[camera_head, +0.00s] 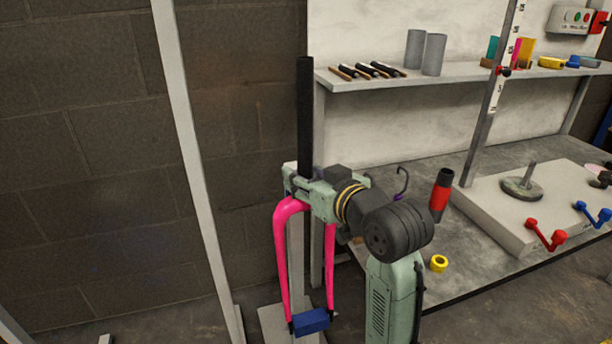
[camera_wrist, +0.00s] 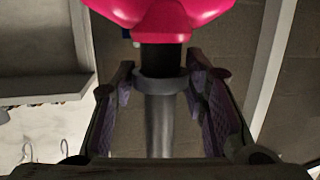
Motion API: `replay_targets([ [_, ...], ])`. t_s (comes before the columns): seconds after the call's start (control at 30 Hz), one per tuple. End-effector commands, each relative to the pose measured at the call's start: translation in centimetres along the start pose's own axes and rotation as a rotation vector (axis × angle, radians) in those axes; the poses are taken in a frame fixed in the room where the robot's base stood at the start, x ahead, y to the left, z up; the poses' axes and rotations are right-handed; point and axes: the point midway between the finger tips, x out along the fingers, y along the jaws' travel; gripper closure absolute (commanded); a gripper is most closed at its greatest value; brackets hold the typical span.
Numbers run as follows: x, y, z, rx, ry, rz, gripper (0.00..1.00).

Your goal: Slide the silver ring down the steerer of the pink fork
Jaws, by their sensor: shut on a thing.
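The pink fork (camera_head: 283,250) stands upright, legs down, with its dark steerer (camera_head: 305,110) rising from the crown. The fork's pink crown also shows at the top of the wrist view (camera_wrist: 160,15). The silver ring (camera_wrist: 160,88) looks grey and sits around the steerer a short way from the crown, with a dark stretch between them. My gripper (camera_head: 303,184) is at the steerer's lower end, just above the crown. The ring is hidden in the head view.
A blue block (camera_head: 310,321) sits at the fork's leg ends. A pale post (camera_head: 198,170) stands to the left. At right are a shelf (camera_head: 455,75) with grey cups and tools, and a bench (camera_head: 475,235) with a red-black tool (camera_head: 440,195) and a yellow ring (camera_head: 438,263).

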Motion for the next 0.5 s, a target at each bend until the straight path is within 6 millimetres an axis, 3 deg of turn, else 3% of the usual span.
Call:
replay_targets([
  [0.5,0.09,-0.01,0.44,0.0,0.0,0.0,0.82],
])
